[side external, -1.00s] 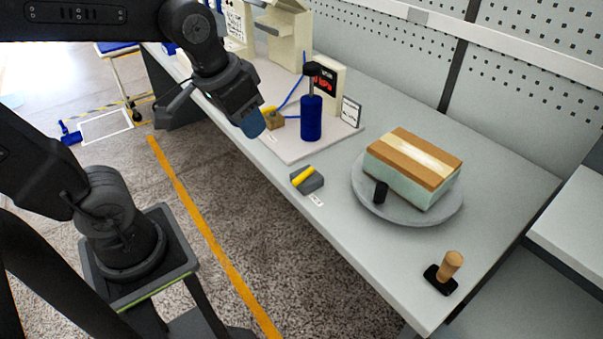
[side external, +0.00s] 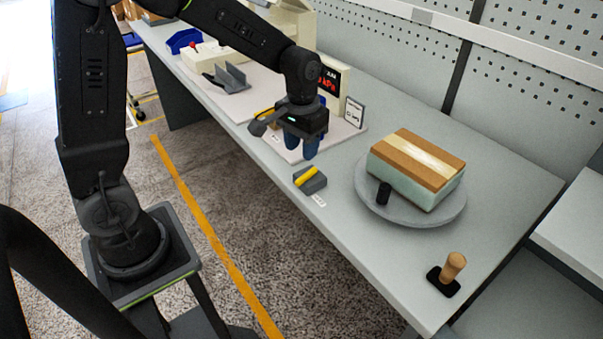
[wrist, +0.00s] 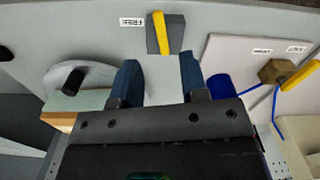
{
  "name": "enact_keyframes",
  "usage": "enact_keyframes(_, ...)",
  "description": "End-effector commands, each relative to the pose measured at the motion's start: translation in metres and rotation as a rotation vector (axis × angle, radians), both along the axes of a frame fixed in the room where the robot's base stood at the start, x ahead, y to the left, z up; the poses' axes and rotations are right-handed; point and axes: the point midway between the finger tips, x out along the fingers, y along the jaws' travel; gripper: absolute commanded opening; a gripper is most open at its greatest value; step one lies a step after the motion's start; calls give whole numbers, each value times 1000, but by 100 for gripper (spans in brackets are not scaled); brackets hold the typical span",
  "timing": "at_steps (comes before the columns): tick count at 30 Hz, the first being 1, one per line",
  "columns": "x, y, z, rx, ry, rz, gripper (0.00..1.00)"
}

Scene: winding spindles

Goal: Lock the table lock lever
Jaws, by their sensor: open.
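The table lock lever (side external: 306,176) is a yellow bar on a dark grey block (side external: 318,186) at the table's front edge, beside the round plate. In the wrist view the lever (wrist: 160,32) lies along its grey block (wrist: 177,36), ahead of my fingers and between their lines. My gripper (side external: 301,148) hangs above and slightly behind the block, with blue fingers pointing down. In the wrist view my gripper (wrist: 160,75) is open, with nothing between the fingers and a gap to the lever.
A grey round plate (side external: 376,208) carries a wood-topped pale green block (side external: 415,172) and has a black knob (side external: 383,193). A wooden-handled tool (side external: 453,266) stands at the right. A second yellow lever on a brass block (wrist: 276,71) and a blue cylinder (wrist: 221,86) are close to my gripper.

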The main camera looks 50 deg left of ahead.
Motion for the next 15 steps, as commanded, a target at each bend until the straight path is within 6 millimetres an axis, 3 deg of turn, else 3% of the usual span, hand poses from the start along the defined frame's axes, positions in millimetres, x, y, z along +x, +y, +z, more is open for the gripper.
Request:
enact_keyframes(6, -1, 0, -46, 0, 6, -1, 40)
enact_keyframes(15, -1, 0, -80, 1, 1, -1, 40)
